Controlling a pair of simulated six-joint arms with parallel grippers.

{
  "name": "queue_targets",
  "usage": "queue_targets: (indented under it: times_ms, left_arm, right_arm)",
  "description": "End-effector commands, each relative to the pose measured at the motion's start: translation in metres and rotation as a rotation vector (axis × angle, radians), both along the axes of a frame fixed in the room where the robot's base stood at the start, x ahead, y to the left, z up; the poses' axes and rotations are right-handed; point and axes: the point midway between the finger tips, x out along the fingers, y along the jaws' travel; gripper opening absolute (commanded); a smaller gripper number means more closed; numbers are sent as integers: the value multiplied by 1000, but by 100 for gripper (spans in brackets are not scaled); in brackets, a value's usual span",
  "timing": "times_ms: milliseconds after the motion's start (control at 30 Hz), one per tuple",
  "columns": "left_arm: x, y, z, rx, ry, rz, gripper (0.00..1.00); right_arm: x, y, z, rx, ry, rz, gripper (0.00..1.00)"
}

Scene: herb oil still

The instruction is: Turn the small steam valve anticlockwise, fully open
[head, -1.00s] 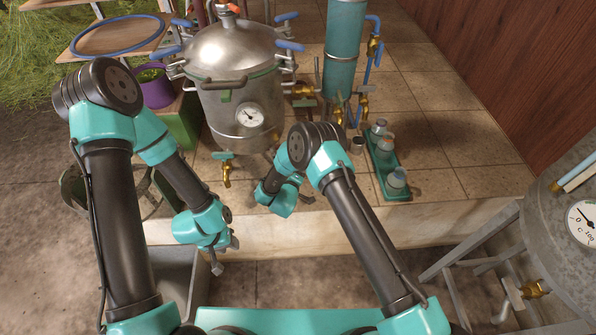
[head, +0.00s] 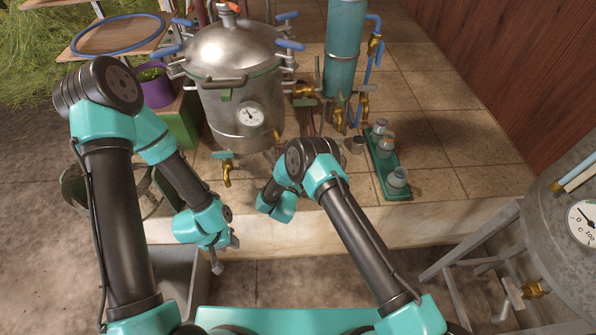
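Several brass valves are in view, and I cannot tell for sure which is the small steam valve. One brass valve (head: 303,90) with a grey-green handle sits at the right side of the steel still (head: 238,85). More brass valves (head: 340,115) cluster at the foot of the teal column (head: 343,50). A brass tap (head: 227,172) with a teal handle hangs below the still's front. My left gripper (head: 226,257) hangs low before the ledge, open and empty, far from the valves. My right wrist is before the still; its fingers are hidden, with no clear contact visible.
A green tray (head: 396,190) with several small jars stands right of the valves. A grey tank with a dial (head: 586,222) and a brass tap (head: 534,289) is at the far right. The tiled floor (head: 450,140) right of the tray is clear.

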Motion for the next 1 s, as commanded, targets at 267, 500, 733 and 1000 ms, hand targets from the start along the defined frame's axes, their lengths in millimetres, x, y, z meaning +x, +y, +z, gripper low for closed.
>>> queue_targets:
  times_ms: [267, 500, 733, 1000]
  left_arm:
    - [0, 0, 0, 0, 0, 0, 40]
    - [0, 0, 0, 0, 0, 0, 40]
    - [0, 0, 0, 0, 0, 0, 40]
    - [0, 0, 0, 0, 0, 0, 40]
  right_arm:
    - [0, 0, 0, -17, -1, 1, 14]
    - [0, 0, 0, -16, -2, 0, 42]
    - [0, 0, 0, -15, -1, 0, 63]
    - [-1, 0, 0, -15, 0, 0, 63]
